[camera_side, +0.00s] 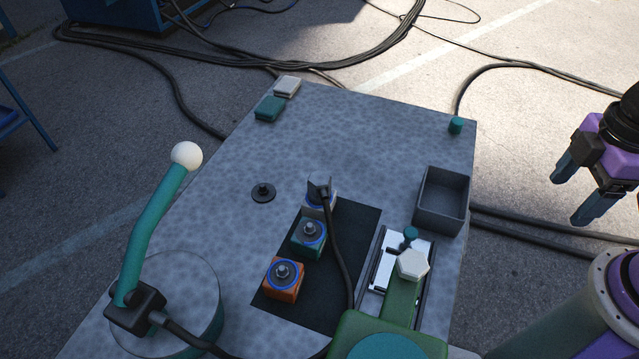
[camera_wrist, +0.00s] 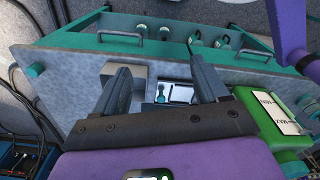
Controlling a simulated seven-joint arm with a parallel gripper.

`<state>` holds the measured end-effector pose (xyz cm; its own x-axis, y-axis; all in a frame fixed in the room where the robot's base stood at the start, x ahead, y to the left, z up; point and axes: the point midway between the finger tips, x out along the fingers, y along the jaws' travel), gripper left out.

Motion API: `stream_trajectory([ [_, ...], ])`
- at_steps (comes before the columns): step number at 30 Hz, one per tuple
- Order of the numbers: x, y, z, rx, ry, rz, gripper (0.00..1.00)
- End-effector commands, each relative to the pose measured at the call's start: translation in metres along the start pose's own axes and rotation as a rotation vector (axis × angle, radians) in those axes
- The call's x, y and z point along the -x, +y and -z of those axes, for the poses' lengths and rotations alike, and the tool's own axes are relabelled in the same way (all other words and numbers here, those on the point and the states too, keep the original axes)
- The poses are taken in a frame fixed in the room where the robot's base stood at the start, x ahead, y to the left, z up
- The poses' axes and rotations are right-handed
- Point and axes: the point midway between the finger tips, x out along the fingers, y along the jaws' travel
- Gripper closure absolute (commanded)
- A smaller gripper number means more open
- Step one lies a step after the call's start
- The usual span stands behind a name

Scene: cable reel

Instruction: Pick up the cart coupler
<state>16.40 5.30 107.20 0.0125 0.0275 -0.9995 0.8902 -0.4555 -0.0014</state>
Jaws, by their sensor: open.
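A black connector (camera_side: 319,190) on a black cable sits at the rear block of a row on the dark mat, and looks most like the cart coupler; I cannot tell for certain. The cable runs down from it toward the front of the table. The block under it (camera_side: 322,207) is pale with a blue ring and partly hidden. My gripper (camera_side: 572,198) is open and empty, well to the right of the table and apart from everything. In the wrist view its two fingers (camera_wrist: 160,66) are spread, and I cannot make out the connector there.
A green block (camera_side: 307,245) and an orange block (camera_side: 283,283) with studs stand on the mat (camera_side: 350,235). A grey open box (camera_side: 442,201) stands at right, near a white-knobbed green lever (camera_side: 404,290). A teal post with a white ball (camera_side: 187,156) rises at left. The table's rear middle is clear.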

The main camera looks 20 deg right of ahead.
Motion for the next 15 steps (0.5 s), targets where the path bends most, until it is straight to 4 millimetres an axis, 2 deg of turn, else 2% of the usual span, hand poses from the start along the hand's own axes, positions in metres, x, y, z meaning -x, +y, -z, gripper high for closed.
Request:
stream_trajectory([
  [2,0.001,0.001,0.004,0.002,0.000,0.000,0.27],
  [5,0.005,0.005,0.020,0.012,-0.001,0.000,0.27],
  [8,0.013,0.013,0.050,0.033,-0.004,-0.001,0.27],
  [15,0.032,0.037,0.146,0.106,-0.012,-0.002,0.27],
])
